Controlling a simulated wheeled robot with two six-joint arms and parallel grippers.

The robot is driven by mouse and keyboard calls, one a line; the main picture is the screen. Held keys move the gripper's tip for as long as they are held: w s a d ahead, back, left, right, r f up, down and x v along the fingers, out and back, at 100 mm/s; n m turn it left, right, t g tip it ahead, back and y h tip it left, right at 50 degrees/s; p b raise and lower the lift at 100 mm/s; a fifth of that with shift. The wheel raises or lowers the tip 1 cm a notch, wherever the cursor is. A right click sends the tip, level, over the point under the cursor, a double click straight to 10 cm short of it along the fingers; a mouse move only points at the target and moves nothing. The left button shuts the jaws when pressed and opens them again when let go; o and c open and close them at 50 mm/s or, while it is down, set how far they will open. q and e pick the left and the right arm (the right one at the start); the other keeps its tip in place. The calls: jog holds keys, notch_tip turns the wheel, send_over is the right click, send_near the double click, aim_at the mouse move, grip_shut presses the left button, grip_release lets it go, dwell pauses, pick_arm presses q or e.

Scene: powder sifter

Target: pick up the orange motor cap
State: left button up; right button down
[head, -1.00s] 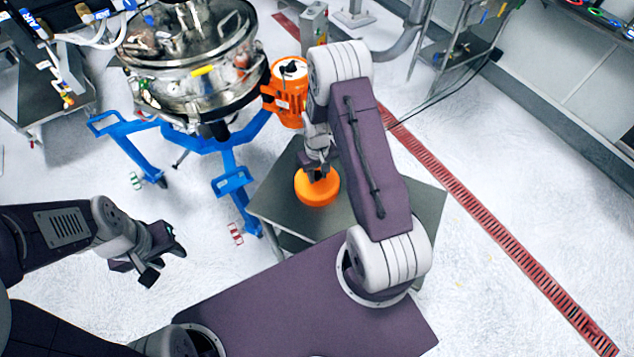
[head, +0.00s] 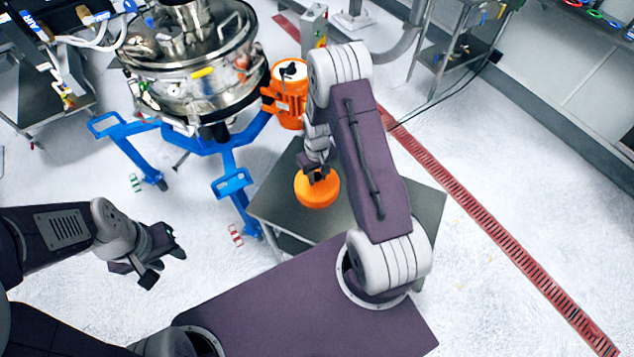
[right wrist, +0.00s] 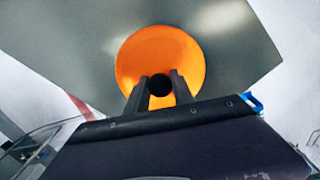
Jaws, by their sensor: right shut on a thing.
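The orange motor cap (head: 317,190) is a round orange disc over the grey metal table (head: 400,215) in the head view. My right gripper (head: 318,175) is at its top from above. In the right wrist view the orange cap (right wrist: 185,52) lies under both fingers of my right gripper (right wrist: 160,84), with a dark knob or hole between the fingertips. The gripper is shut on the cap. I cannot tell for sure whether the cap touches the table. My left gripper (head: 160,262) is empty, away to the left over the floor; its finger gap is unclear.
The steel sifter (head: 195,85) on a blue wheeled frame (head: 230,183) stands behind and left of the table. The orange motor (head: 290,95) is at its right side. A red floor grating (head: 490,235) runs along the right. The table is otherwise clear.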

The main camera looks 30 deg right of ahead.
jog(key=shift+w+r, duration=0.1)
jog(key=shift+r, duration=0.45)
notch_tip(320, 180, up, 3)
jog(key=shift+f+b, duration=0.1)
jog(key=shift+b, duration=0.5)
jog(key=w+d+r+b, duration=0.2)
jog(key=w+d+r, duration=0.3)
jog(key=w, duration=0.5)
notch_tip(320, 180, up, 2)
jog(key=shift+d+r, duration=0.1)
jog(key=shift+d, duration=0.1)
